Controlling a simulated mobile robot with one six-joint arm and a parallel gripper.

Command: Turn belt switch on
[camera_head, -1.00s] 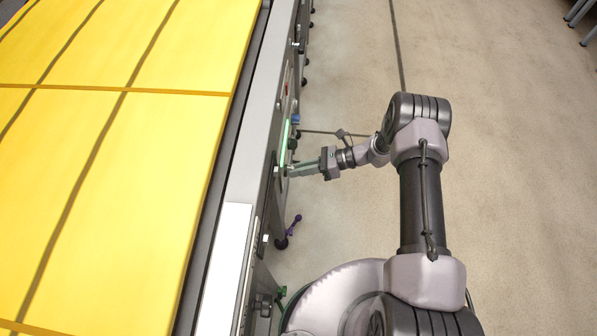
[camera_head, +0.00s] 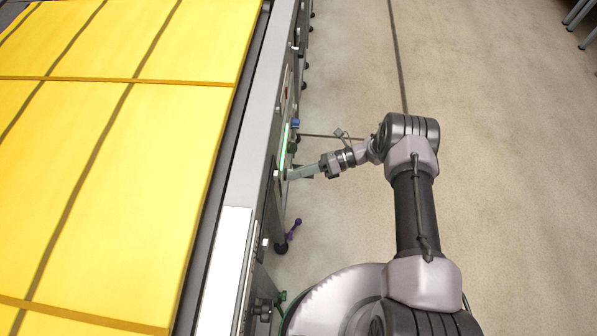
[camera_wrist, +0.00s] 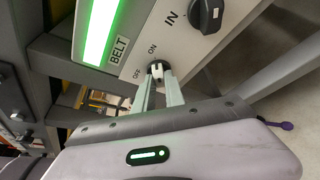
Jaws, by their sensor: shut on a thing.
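The belt switch (camera_wrist: 157,68) is a small dark knob with a pale part, on a light panel marked BELT, OFF and ON. It sits below those two words in the wrist view. My gripper (camera_wrist: 160,84) is shut on it, with one pale finger on each side. The fingers partly cover the knob, and I cannot tell which mark it points to. In the head view my gripper (camera_head: 293,174) reaches left to the machine's side panel, where the switch itself is too small to make out.
A lit green bar (camera_wrist: 100,28) is beside the BELT label. A larger black knob (camera_wrist: 207,14) marked IN is up and right of the switch. The conveyor (camera_head: 238,180) with yellow boards (camera_head: 150,130) fills the left. Open floor (camera_head: 510,170) lies to the right.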

